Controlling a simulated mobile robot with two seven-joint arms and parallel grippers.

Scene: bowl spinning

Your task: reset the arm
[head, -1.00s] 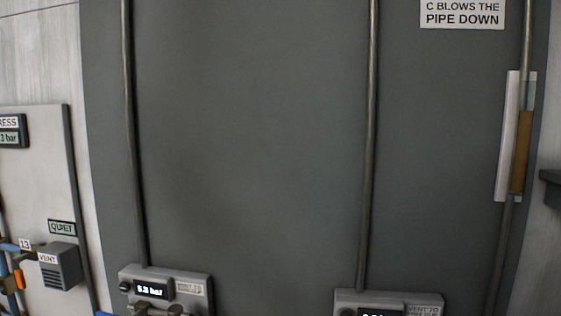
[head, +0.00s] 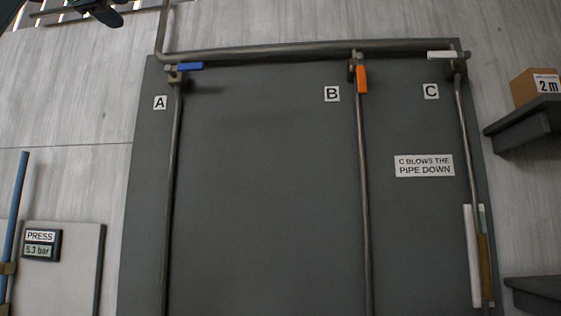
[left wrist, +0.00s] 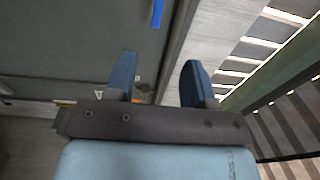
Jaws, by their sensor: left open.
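My left gripper (left wrist: 158,74) shows in the left wrist view with its two dark blue fingers apart and nothing between them. A blue bar (left wrist: 158,12) shows above the fingers in that view, clear of them. In the head view a dark shape (head: 98,10) at the top left edge is cut off; I cannot tell which part it is. The grey panel (head: 270,180) carries valve A with a blue lever (head: 190,66), valve B with an orange lever (head: 362,79) and valve C with a white lever (head: 442,54). My right gripper is not in view.
A pipe (head: 300,48) runs along the panel's top, with pipes dropping from each valve. A sight tube (head: 486,265) stands lower right. A pressure display (head: 40,245) reads 5.3 bar at left. Dark shelves (head: 525,125) jut out at right, one with a cardboard box (head: 530,85).

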